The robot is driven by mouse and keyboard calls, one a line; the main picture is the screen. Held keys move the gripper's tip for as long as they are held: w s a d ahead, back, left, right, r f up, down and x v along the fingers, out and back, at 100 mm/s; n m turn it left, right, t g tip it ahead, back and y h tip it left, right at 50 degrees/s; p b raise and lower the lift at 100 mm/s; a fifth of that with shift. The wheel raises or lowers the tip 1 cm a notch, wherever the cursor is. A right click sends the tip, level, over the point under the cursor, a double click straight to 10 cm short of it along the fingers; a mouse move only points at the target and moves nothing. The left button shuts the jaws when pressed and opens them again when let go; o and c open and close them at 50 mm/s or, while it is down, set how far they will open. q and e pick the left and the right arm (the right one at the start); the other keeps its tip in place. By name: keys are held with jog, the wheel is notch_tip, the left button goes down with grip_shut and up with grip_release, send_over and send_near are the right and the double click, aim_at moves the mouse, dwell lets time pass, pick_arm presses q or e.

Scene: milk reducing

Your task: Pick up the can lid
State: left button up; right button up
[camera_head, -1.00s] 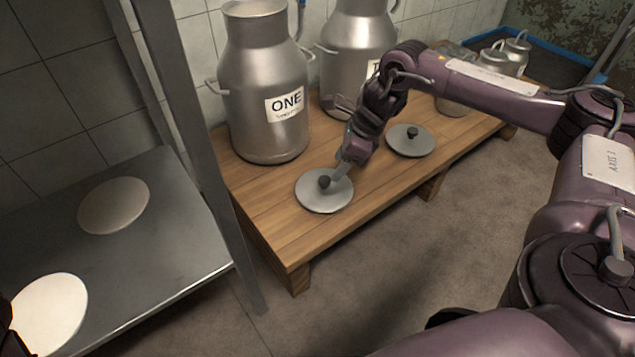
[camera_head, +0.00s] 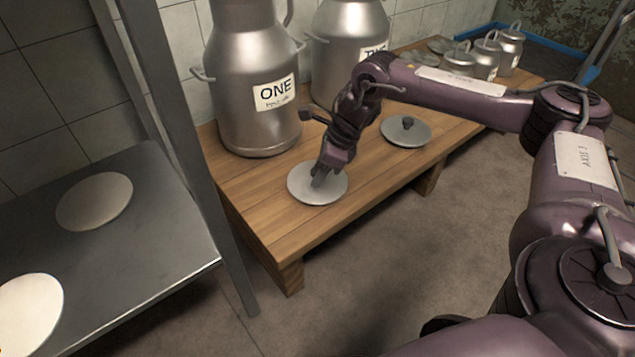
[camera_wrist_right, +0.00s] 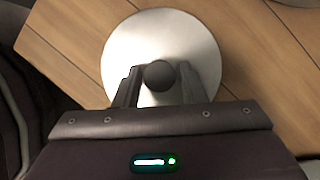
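A round grey can lid (camera_head: 304,190) with a dark knob lies flat on the wooden bench in front of the can labelled ONE (camera_head: 250,100). My right gripper (camera_head: 319,180) is down over this lid and hides its knob in the head view. In the right wrist view the lid (camera_wrist_right: 128,45) shows with its dark knob (camera_wrist_right: 159,75) between the two fingers of the right gripper (camera_wrist_right: 158,85). The fingers are apart on either side of the knob; small gaps seem to show, so it does not look clamped. My left gripper is not in view.
A second lid (camera_head: 404,133) with a dark knob lies on the bench (camera_head: 270,225), right of my gripper. A second can (camera_head: 350,50) and several small cans (camera_head: 485,58) stand behind. A metal shelf (camera_head: 130,245) with two pale discs is at left, past a post (camera_head: 190,110).

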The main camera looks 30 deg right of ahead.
grip_shut()
